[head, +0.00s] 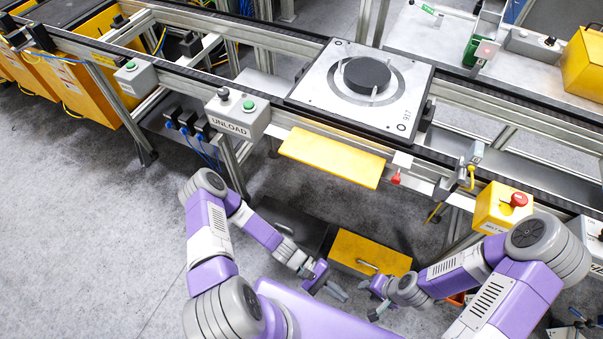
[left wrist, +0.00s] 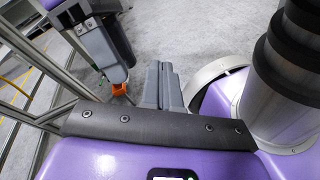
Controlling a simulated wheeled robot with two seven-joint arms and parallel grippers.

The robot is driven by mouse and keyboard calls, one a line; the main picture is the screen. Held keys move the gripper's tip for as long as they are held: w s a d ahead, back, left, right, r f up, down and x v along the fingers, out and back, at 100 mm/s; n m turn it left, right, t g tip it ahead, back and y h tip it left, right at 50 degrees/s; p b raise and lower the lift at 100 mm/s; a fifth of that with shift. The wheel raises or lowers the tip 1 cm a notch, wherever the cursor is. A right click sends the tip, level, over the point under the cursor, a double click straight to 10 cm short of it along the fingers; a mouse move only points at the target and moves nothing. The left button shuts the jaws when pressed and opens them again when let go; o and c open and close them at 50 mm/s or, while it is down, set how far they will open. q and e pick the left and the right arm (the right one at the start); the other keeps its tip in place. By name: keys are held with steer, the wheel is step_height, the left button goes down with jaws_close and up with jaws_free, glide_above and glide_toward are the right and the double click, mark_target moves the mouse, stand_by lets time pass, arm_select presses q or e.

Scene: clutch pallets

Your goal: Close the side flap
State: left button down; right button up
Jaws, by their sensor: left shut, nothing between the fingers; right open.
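The side flap, seen in the head view, is most likely the yellow panel (head: 333,157) on the near side of the conveyor. It stands out from the rail toward me, below the pallet. My left gripper (head: 338,291) is shut and empty, low in front of my body and well apart from the panel. Its closed grey fingers also show in the left wrist view (left wrist: 162,86). My right gripper (head: 371,300) is open and empty beside the left one, also apart from the panel. The panel does not show in the left wrist view.
A pallet plate (head: 350,95) with a black disc (head: 367,74) sits on the conveyor above the panel. An UNLOAD button box (head: 237,115) is left of it. A red-button box (head: 503,207) is at right. A yellow drawer-like box (head: 370,253) stands below, near my grippers.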

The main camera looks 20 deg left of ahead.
arm_select(q)
steer(key=w+r+n+t+h, duration=0.3)
steer(key=w+n+t+h, duration=0.1)
steer(key=w, duration=0.1)
steer(key=n+t+y, duration=1.8)
steer(key=n+t, duration=0.4)
steer(key=t, duration=0.4)
glide_toward(308, 161)
steer(key=w+f, duration=0.1)
steer(key=w, duration=0.4)
steer(key=shift+r, duration=1.95)
